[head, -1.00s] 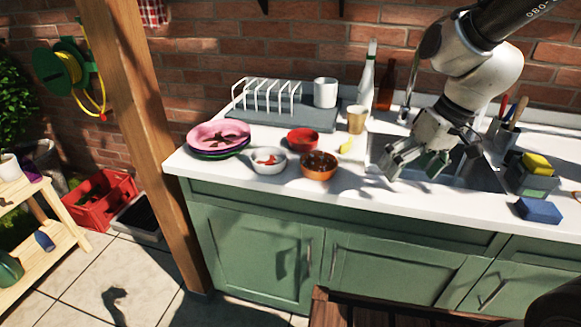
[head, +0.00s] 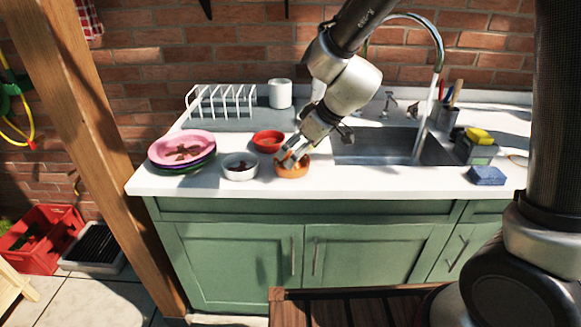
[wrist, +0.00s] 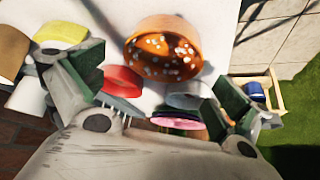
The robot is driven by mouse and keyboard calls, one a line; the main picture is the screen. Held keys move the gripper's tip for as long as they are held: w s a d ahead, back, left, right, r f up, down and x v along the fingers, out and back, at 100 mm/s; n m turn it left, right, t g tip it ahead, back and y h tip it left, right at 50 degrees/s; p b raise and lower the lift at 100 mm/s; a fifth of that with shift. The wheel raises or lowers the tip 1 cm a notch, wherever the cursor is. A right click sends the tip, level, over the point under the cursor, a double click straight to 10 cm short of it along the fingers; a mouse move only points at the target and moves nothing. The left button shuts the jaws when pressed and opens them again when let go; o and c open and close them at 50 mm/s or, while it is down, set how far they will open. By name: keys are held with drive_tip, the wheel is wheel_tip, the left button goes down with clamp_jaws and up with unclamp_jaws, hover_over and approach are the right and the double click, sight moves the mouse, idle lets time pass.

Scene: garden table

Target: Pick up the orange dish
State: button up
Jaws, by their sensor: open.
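The orange dish (head: 291,169) is a small round bowl on the white counter, partly hidden by my gripper in the head view. In the wrist view the orange dish (wrist: 165,50) shows its glossy inside with pale specks, ahead of and between the fingers. My gripper (head: 291,157) is just above the dish and seems tilted over it. In the wrist view my gripper (wrist: 150,95) is open, its two green-padded fingers wide apart with nothing between them. I cannot tell whether a finger touches the dish.
A white bowl (head: 240,173) stands close left of the dish, and a red bowl (head: 268,143) behind it. Stacked plates with a pink one (head: 183,147) on top are farther left. A sink (head: 385,150) is to the right; the counter in front is clear.

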drive_tip(key=x, duration=0.4)
drive_tip(key=shift+s+f, duration=0.1)
drive_tip(key=shift+f, duration=0.3)
drive_tip(key=shift+c, duration=0.4)
drive_tip(key=c, duration=0.8)
drive_tip(key=shift+r, duration=0.15)
wheel_tip(320, 180, up, 10)
drive_tip(key=shift+f, duration=0.1)
